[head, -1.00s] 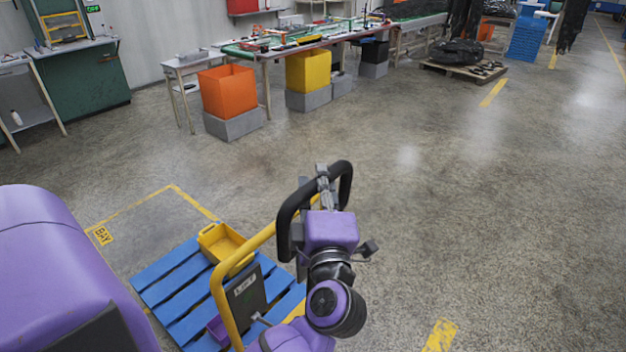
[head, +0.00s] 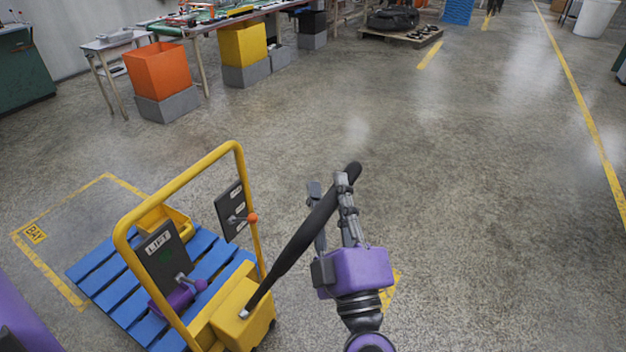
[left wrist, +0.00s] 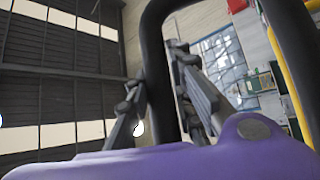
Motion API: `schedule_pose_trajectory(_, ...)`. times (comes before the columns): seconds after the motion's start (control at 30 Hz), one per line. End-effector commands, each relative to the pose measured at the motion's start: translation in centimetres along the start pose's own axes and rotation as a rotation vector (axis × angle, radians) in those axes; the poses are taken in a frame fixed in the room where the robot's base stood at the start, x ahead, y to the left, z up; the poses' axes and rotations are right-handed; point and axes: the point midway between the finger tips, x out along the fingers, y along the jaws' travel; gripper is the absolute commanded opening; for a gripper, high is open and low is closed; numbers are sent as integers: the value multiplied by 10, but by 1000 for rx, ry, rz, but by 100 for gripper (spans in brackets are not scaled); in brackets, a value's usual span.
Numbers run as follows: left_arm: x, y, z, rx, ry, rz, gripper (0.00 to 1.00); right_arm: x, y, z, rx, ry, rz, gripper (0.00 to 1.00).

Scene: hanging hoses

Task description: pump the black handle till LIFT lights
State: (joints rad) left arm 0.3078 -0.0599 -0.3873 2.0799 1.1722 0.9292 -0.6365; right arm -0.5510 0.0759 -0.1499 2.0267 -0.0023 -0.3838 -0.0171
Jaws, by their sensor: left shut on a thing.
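The black handle (head: 292,250) is a loop seen nearly edge-on in the head view. It rises from the yellow base of the pallet truck (head: 233,309) and leans up to the right. My left gripper (head: 329,188) is shut on the handle near its upper end. In the left wrist view, the black handle (left wrist: 153,60) passes between my gripper's fingers (left wrist: 165,95). The LIFT panel (head: 163,252) is dark, with a dim green patch under its label; I cannot tell whether it is lit. My right gripper is not in view.
A yellow frame (head: 178,183) stands around the panels. A second dark panel (head: 232,211) has an orange-knobbed lever (head: 252,217). A blue pallet (head: 100,270) carries a yellow bin (head: 172,221). The floor to the right is clear. Tables and an orange bin (head: 156,73) stand far back.

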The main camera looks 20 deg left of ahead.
Motion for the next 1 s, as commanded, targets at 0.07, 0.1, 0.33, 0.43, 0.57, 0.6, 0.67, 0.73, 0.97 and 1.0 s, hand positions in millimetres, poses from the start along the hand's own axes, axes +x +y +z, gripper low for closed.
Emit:
schedule_pose_trajectory(0.07,-14,2,15,11,-5,23,0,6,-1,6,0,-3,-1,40)
schedule_pose_trajectory(0.1,-19,3,21,19,-6,31,0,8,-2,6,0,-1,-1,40)
schedule_pose_trajectory(0.33,-45,8,48,56,-4,71,0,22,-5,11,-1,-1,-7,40)
schedule_pose_trajectory(0.43,-53,10,55,67,-3,84,0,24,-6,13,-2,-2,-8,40)
schedule_pose_trajectory(0.57,-58,12,61,76,-2,93,0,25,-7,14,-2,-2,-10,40)
schedule_pose_trajectory(0.6,-60,12,62,78,-2,95,0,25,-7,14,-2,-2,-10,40)
schedule_pose_trajectory(0.67,-60,13,63,79,-1,97,0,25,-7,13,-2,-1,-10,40)
schedule_pose_trajectory(0.73,-61,13,63,80,-1,98,0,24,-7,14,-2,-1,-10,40)
schedule_pose_trajectory(0.97,-61,14,63,80,-1,99,0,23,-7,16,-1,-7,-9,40)
schedule_pose_trajectory(1.0,-61,14,63,80,-1,99,0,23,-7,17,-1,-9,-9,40)
